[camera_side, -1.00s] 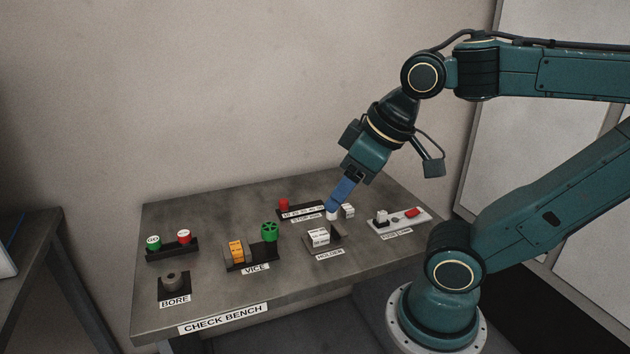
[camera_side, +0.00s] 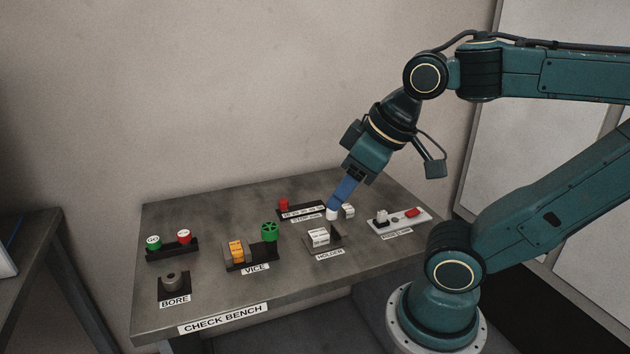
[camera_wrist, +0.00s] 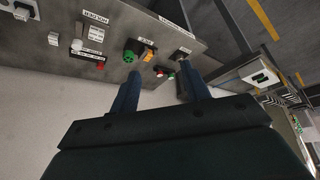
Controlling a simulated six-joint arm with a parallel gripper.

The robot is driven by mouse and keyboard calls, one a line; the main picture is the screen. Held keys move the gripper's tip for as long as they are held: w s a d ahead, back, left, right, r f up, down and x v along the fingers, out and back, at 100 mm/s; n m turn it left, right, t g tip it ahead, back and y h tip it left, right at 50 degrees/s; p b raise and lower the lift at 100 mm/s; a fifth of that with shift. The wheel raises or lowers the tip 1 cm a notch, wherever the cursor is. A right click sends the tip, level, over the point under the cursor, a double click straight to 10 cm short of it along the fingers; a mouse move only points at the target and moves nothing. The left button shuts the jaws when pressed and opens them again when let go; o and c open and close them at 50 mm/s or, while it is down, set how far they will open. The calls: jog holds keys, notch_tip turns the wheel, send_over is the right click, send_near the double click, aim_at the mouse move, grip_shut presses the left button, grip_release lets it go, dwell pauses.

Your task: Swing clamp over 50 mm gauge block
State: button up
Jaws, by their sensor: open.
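A pale plate (camera_side: 398,222) lies at the right end of the bench, with a white block (camera_side: 382,216) standing on its left part and a red-ended clamp arm (camera_side: 412,212) on its right part. The red end points away from the block. Its label is too blurred to read. In the wrist view the white block (camera_wrist: 22,11) is at the top left corner, and the red part does not show. My gripper (camera_side: 333,207) is open and empty, left of the plate above the stop rod area. Its two blue fingers (camera_wrist: 162,78) are spread in the wrist view.
A scale with a red cap (camera_side: 284,204) and white knob (camera_side: 332,214), a loose white block (camera_side: 348,210), and the holder with its block (camera_side: 319,236) stand near my gripper. The vice (camera_side: 238,252), bore piece (camera_side: 172,281) and buttons (camera_side: 183,236) are farther left.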

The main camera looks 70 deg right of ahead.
jog(key=shift+w+d, duration=0.1)
jog(key=shift+w, duration=0.05)
jog(key=c, duration=0.7)
jog(key=shift+w+d, duration=0.1)
jog(key=shift+w, duration=0.05)
grip_shut()
jog(key=w+d+f+n+g+h, duration=0.1)
jog(key=w+d+f+n+g, duration=0.15)
jog(key=w+d, duration=0.35)
jog(key=w+d+f+n+g+h, duration=0.1)
jog(key=w+d+n+g, duration=0.2)
jog(key=w, duration=0.4)
jog(key=w+d+f+n+g+h, duration=0.1)
jog(key=w+d+f+n, duration=0.4)
jog(key=d+f, duration=0.5)
jog(key=shift+w+d+f+g+h, duration=0.15)
jog(key=shift+w+f+g+h, duration=0.25)
jog(key=shift+f+g, duration=0.45)
jog(key=shift+w, duration=0.1)
